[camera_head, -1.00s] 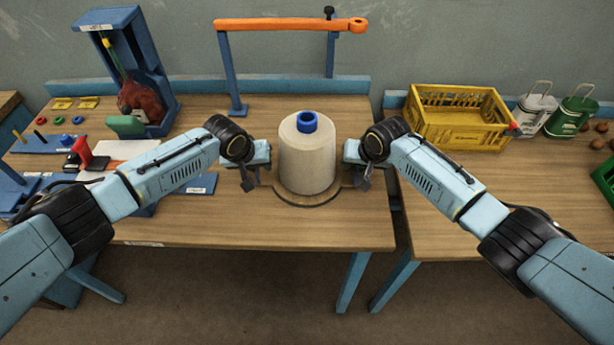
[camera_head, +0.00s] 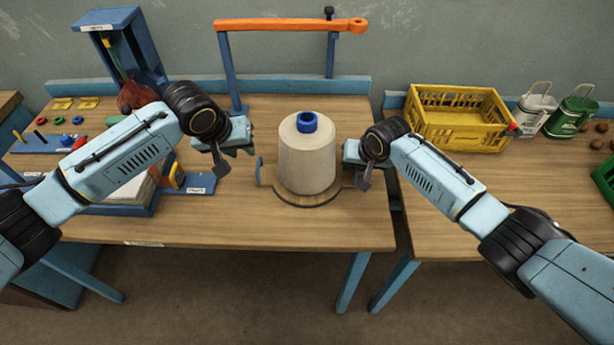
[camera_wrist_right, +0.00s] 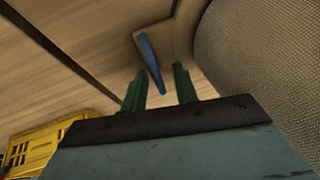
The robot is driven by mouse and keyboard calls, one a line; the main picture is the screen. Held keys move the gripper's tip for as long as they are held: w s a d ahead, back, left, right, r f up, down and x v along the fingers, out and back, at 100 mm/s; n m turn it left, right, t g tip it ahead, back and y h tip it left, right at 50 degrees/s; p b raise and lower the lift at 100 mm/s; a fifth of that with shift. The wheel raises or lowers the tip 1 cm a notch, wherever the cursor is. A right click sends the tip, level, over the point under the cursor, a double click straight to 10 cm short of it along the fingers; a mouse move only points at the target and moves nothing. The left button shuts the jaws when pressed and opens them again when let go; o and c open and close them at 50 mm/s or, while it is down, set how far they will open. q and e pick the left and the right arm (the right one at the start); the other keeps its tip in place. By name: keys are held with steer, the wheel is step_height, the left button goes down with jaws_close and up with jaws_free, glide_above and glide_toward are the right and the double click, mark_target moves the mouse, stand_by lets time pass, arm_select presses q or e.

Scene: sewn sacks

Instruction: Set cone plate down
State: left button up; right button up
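The cone plate (camera_head: 306,201) is a round, thin wooden plate that looks flat on the table. A large cream cone (camera_head: 307,158) with a blue top (camera_head: 307,122) stands upright on it. A blue handle (camera_head: 259,170) stands at the plate's left edge. My left gripper (camera_head: 238,151) is up and left of that handle, apart from it; its finger opening is unclear. My right gripper (camera_head: 352,158) is at the plate's right side. In the right wrist view, its green fingers (camera_wrist_right: 160,85) are apart, with a blue handle (camera_wrist_right: 150,62) showing in the gap between them, not pinched.
An orange bar (camera_head: 290,24) on blue posts stands behind the cone. A yellow crate (camera_head: 458,121) and green and white cans are at the right. A blue stand (camera_head: 122,45) and small parts fill the left. Bare table lies in front of the plate.

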steer(key=v, duration=1.2)
steer(key=shift+f, duration=0.1)
